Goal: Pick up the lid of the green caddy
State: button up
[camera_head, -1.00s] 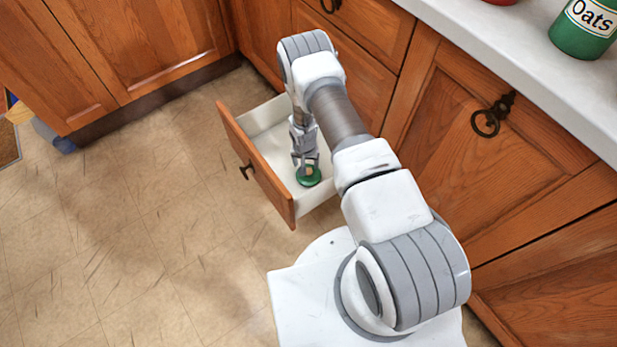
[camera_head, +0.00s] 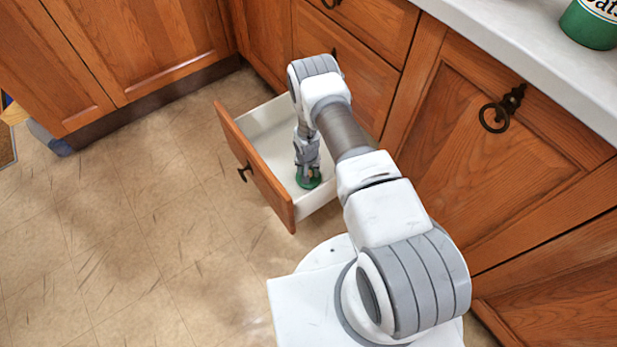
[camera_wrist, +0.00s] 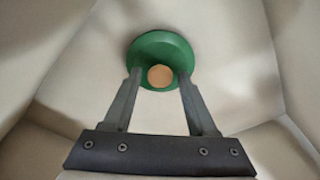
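The lid (camera_head: 316,184) is a round green disc lying in the open drawer. In the wrist view the lid (camera_wrist: 160,44) shows a tan round knob (camera_wrist: 160,76) at its middle. My gripper (camera_head: 307,174) points down into the drawer over the lid. In the wrist view the two fingers of my gripper (camera_wrist: 160,73) are apart, one on each side of the knob, with a small gap to it. Whether the fingertips touch the lid is unclear. The green caddy (camera_head: 590,26) with a white label stands on the counter at top right, its top cut off.
The open drawer (camera_head: 256,168) has a wooden front with a dark handle, and its pale walls surround my gripper closely. Wooden cabinets (camera_head: 490,170) and the white counter (camera_head: 500,50) line the right. The tiled floor (camera_head: 130,240) at left is clear.

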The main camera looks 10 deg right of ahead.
grip_shut()
